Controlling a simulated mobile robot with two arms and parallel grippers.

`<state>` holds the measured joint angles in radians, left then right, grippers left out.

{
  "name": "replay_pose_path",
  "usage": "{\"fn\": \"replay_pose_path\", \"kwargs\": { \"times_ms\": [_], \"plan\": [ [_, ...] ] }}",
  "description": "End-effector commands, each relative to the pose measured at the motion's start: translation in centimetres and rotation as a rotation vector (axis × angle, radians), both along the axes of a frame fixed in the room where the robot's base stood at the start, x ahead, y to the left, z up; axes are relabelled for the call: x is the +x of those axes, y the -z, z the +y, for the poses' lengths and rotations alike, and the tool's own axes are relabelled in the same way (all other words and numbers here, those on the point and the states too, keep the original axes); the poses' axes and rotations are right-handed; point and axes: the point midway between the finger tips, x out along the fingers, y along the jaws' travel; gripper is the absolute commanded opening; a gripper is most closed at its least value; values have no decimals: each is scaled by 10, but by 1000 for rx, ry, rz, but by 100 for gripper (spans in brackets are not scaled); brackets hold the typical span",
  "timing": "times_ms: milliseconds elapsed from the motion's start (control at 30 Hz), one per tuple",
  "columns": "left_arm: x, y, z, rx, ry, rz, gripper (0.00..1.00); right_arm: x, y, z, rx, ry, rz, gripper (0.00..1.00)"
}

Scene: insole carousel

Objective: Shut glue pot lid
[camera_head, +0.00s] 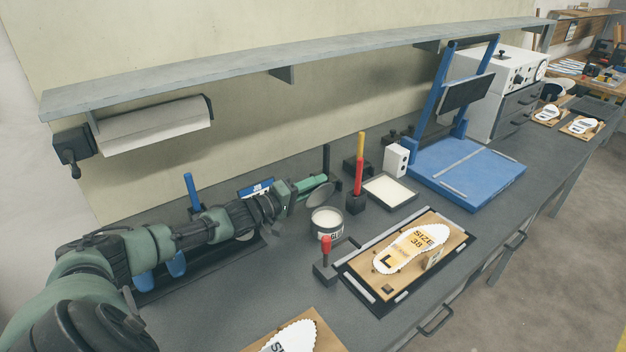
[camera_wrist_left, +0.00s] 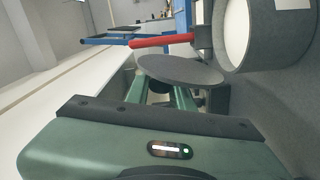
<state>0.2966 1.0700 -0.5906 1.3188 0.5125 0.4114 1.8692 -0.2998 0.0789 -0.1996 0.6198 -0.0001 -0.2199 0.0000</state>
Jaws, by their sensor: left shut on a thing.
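The glue pot (camera_head: 327,222) stands upright on the dark bench, its round mouth open and pale inside. In the left wrist view the pot (camera_wrist_left: 275,62) is at the upper right, close by. Its grey disc lid (camera_head: 319,197) stands tilted up behind the mouth, clear of the opening. The lid also shows in the left wrist view (camera_wrist_left: 180,70), directly in front of my fingers. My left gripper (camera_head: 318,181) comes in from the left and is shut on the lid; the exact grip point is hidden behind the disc. My right gripper is not in view.
A red-knobbed block (camera_head: 325,262) and an insole board (camera_head: 447,240) are in front. A pale tray (camera_head: 391,190) and a blue press (camera_head: 465,175) are to the right. A shelf (camera_head: 290,65) runs above.

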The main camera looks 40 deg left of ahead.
Motion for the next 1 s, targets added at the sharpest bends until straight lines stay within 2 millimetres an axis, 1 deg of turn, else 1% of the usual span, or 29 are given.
{"fn": "replay_pose_path", "kwargs": {
  "times_ms": [33, 233, 667, 700, 767, 800, 1000],
  "plan": [
    [-1, 0, -2, 18, 0, -2, 0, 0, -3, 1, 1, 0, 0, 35],
    [-2, 1, -5, 67, 0, -16, 0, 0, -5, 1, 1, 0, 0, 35],
    [-2, 1, -6, 78, 0, -20, 0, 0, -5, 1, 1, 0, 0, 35],
    [-2, 1, -6, 79, 0, -19, 25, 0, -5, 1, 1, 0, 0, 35],
    [-2, 1, -6, 78, 0, -20, 42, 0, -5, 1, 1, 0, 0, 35],
    [-2, 1, -6, 78, -1, -21, 44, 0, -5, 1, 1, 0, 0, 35],
    [-2, 0, -5, 78, 0, -22, 44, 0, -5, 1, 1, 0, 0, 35]
  ]
}}
